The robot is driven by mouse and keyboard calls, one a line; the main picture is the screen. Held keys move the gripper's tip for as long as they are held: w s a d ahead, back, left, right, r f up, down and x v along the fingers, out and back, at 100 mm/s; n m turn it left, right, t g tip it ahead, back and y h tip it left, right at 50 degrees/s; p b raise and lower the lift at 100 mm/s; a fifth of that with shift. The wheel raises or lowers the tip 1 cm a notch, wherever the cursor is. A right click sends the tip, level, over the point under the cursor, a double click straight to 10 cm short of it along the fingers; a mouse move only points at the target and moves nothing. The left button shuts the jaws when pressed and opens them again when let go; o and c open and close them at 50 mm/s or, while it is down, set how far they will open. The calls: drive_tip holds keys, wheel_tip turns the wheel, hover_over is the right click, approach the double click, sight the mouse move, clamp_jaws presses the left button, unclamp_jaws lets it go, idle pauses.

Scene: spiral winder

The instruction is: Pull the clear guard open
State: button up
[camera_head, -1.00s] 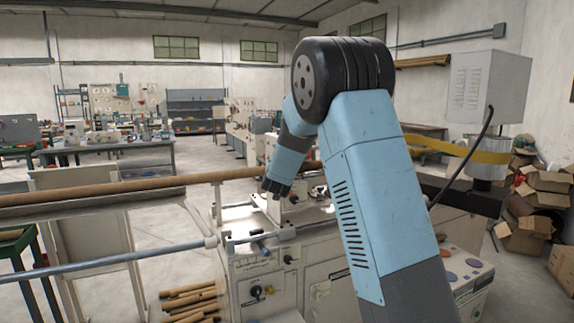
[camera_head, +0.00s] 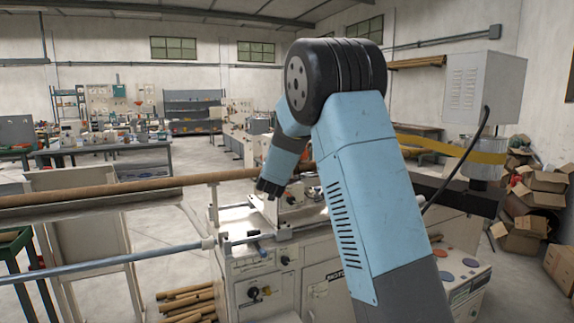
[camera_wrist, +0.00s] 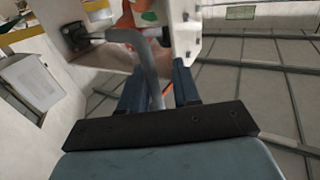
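My gripper (camera_head: 269,188) points down over the winder's pale machine body (camera_head: 240,296) in the head view. In the wrist view its two blue fingers (camera_wrist: 160,88) are apart, one on each side of a grey curved bar (camera_wrist: 149,62) that looks like a handle. The bar runs between the fingers. It lies close to the left finger, and a narrow gap shows at the right finger. The bar's far end reaches a pale bracket with a black fitting. I cannot make out the clear guard's panel for certain in either view.
A long brown tube (camera_head: 120,190) and a grey rod (camera_head: 100,266) extend left from the machine. A grey cabinet (camera_head: 482,88) and yellow belt (camera_head: 440,150) stand at right. Cardboard boxes (camera_head: 540,190) lie on the right floor. Loose brown tubes (camera_head: 188,300) lie low beside the machine.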

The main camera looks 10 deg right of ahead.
drive_tip(key=shift+f, duration=0.1)
drive_tip(key=v, duration=1.3)
drive_tip(key=shift+s, duration=0.35)
drive_tip(key=s+r+n+g+y, duration=0.2)
drive_tip(key=s+y, duration=0.2)
drive_tip(key=s, duration=0.4)
drive_tip(key=s+r+n+g+y, duration=0.1)
drive_tip(key=s+r+g+y, duration=0.15)
drive_tip(key=s, duration=0.55)
drive_tip(key=s+d+f+g, duration=0.1)
drive_tip(key=s+d+g, duration=0.1)
drive_tip(key=s, duration=0.6)
drive_tip(key=s+d+f+g, duration=0.1)
drive_tip(key=s+f+g, duration=0.1)
drive_tip(key=s, duration=0.7)
drive_tip(key=s+d+f+g, duration=0.2)
drive_tip(key=s+g, duration=0.1)
drive_tip(key=s, duration=0.6)
drive_tip(key=shift+d+n+h, duration=0.3)
drive_tip(key=shift+d+h, duration=0.05)
drive_tip(key=shift+h, duration=0.1)
drive_tip(key=shift+f, duration=0.1)
